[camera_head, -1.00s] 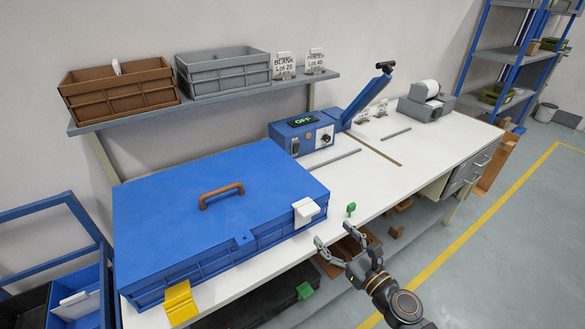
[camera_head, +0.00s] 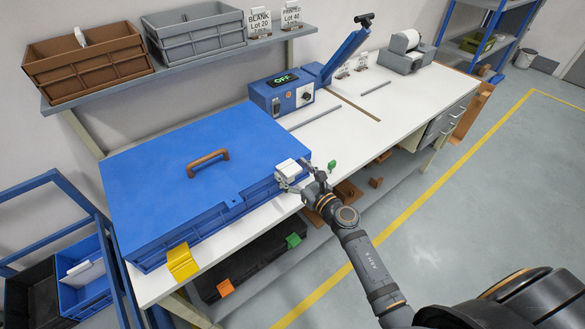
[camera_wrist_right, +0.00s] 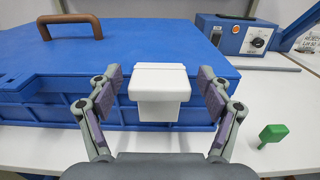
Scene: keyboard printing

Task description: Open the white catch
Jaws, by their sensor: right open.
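The white catch (camera_head: 290,171) is on the front edge of the blue case (camera_head: 150,181), near its right end. In the right wrist view the catch (camera_wrist_right: 159,88) hangs over the lid edge and down the front wall. My right gripper (camera_head: 300,180) is at the catch. In the wrist view its fingers (camera_wrist_right: 159,90) stand open, one on each side of the catch, with a gap visible on both sides. A yellow catch (camera_head: 182,262) sits near the case's left front. A brown handle (camera_head: 208,162) is on the lid. My left gripper is not in view.
A small green piece (camera_head: 332,165) stands on the table edge right of the catch; it also shows in the wrist view (camera_wrist_right: 272,134). A blue machine reading OFF (camera_head: 282,93) stands behind. A shelf above holds a brown crate (camera_head: 88,66) and a grey crate (camera_head: 196,36).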

